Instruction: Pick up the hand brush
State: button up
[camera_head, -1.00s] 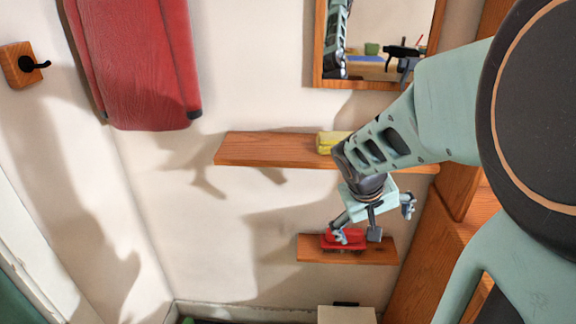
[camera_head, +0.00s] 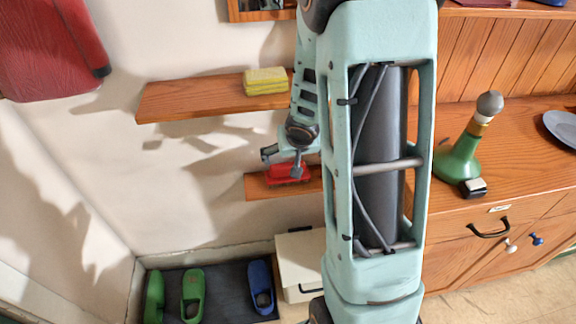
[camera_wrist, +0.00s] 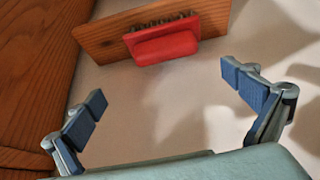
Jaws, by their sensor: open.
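The red hand brush (camera_head: 288,174) lies on the small lower wooden shelf (camera_head: 258,188), partly hidden behind my gripper in the head view. In the wrist view, the brush (camera_wrist: 166,47) is at the top centre, its dark bristles towards the shelf (camera_wrist: 105,36). My gripper (camera_head: 283,162) is in front of the brush in the head view. In the wrist view, the two blue-padded fingers (camera_wrist: 163,88) are wide apart with nothing between them. The brush is beyond the fingertips, apart from them.
An upper shelf (camera_head: 190,98) holds yellow sponges (camera_head: 265,80). A wooden cabinet (camera_head: 540,205) on the right carries a green-based object (camera_head: 463,150). Below are a cream box (camera_head: 300,262) and green and blue shoes (camera_head: 193,292) on a dark mat.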

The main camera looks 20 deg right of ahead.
aim_at(288, 164)
jog(key=b+x, duration=0.1)
jog(key=x, duration=0.1)
jog(key=b+x, duration=0.1)
jog(key=x, duration=0.1)
jog(key=b+x, duration=0.1)
jog(key=x, duration=0.1)
jog(key=shift+w+a+f+b, duration=0.15)
jog(key=shift+a+f+b, duration=0.15)
jog(key=shift+f, duration=0.1)
jog(key=x, duration=0.1)
jog(key=b+x, duration=0.1)
jog(key=x, duration=0.1)
jog(key=b+x, duration=0.1)
jog(key=shift+w+a, duration=0.2)
jog(key=shift+w, duration=0.15)
jog(key=c, duration=1.2)
